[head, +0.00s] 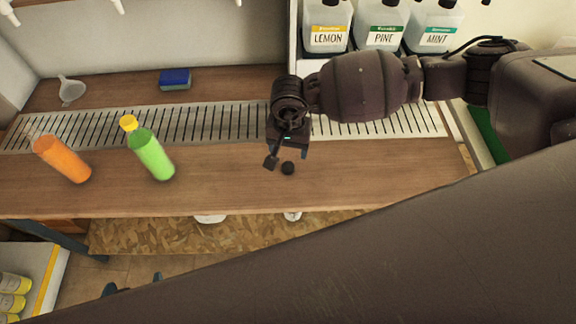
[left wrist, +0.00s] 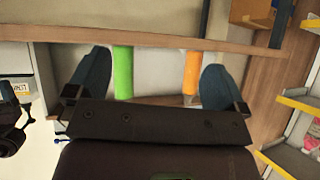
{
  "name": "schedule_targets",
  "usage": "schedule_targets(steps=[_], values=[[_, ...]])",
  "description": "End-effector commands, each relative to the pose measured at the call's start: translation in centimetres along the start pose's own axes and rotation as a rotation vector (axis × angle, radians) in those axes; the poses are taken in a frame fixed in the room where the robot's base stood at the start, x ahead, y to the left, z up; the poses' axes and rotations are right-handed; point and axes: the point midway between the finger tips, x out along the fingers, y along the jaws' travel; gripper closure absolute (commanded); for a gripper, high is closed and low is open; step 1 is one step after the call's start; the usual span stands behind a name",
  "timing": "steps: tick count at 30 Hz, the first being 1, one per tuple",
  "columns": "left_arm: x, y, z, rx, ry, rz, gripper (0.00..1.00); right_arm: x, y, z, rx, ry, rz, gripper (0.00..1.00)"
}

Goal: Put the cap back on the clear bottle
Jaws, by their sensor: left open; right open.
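An orange bottle (head: 63,159) stands on the wooden counter at the left. Its upper end looks clear and shows no cap. A green bottle (head: 151,154) with a yellow cap (head: 129,123) stands to its right. A small dark round piece (head: 288,168), possibly the loose cap, lies on the counter. My right gripper (head: 287,157) is open above it, fingers pointing down. My left gripper (head: 134,283) is open and empty, low in front of the counter. In the left wrist view, the green bottle (left wrist: 123,72) and orange bottle (left wrist: 190,73) show between its spread fingers.
A slatted drain grate (head: 200,122) runs behind the bottles. A funnel (head: 71,90) and a blue sponge (head: 175,79) lie behind it. Labelled jugs (head: 381,25) stand at the back right. Yellow items (head: 12,292) sit on a shelf at lower left. The counter between green bottle and right gripper is clear.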

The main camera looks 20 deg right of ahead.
Motion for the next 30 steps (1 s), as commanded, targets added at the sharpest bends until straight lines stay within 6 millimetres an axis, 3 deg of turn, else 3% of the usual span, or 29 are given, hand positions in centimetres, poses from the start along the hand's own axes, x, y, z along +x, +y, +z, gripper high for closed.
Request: schedule_targets(steps=[7, 22, 30], values=[[0.5, 0.1, -0.6, 0.002, 0.015, 0.003, 0.01, 3.5, 0.0, 0.0, 0.002, -0.003, 0.0, 0.34], [0.4, 0.1, -0.3, 0.002, 0.008, 0.002, 0.01, 4.5, -0.1, 0.0, 0.001, -0.001, 0.0, 0.34], [0.4, 0.1, 0.6, 0.001, -0.006, 0.002, 0.01, 8.0, -0.4, -0.5, 0.001, -0.003, 0.001, 0.34]])
